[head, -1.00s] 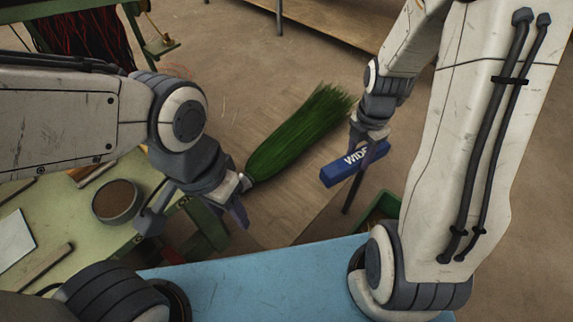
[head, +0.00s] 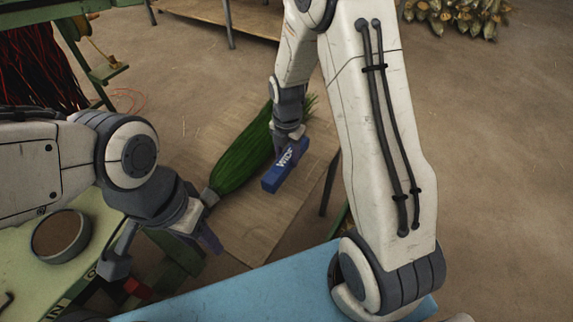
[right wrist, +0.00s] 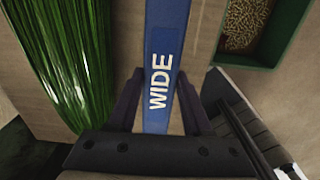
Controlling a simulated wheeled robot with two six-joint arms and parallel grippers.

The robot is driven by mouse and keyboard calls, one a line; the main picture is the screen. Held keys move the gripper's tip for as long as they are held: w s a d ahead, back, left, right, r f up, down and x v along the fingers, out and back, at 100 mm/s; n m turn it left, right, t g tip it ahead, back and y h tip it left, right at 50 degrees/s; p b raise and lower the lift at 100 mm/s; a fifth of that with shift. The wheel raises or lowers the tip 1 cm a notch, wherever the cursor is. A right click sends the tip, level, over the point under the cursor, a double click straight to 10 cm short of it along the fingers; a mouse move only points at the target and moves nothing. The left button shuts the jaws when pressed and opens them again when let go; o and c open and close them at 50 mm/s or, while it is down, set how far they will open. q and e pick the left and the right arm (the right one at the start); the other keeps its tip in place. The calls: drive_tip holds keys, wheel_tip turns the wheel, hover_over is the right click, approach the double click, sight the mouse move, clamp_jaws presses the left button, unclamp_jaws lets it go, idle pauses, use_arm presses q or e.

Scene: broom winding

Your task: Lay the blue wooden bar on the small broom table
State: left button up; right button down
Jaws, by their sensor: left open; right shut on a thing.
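The blue wooden bar (head: 276,181), marked "WIDE", is held by my right gripper (head: 291,148). In the head view it overlaps the wooden top of the small broom table (head: 262,222), to the right of the green broom (head: 240,165). I cannot tell whether it touches the top. In the right wrist view the bar (right wrist: 165,50) runs lengthwise between the two fingers (right wrist: 160,105), with the broom bristles (right wrist: 68,60) to its left. My left gripper (head: 165,250) is open and empty, near the broom's grey neck.
A green bin of pellets (right wrist: 243,28) stands right of the bar in the right wrist view. A pale green bench with a round dish (head: 61,235) is at the left. A light blue surface (head: 235,297) lies in front. Bundled stalks (head: 457,15) lie on the far floor.

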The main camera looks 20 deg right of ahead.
sight(287, 165)
drive_tip(key=shift+f+b, duration=0.3)
drive_tip(key=shift+f, duration=1.7)
drive_tip(key=shift+f, duration=0.15)
drive_tip(key=shift+c, duration=1.7)
unclamp_jaws()
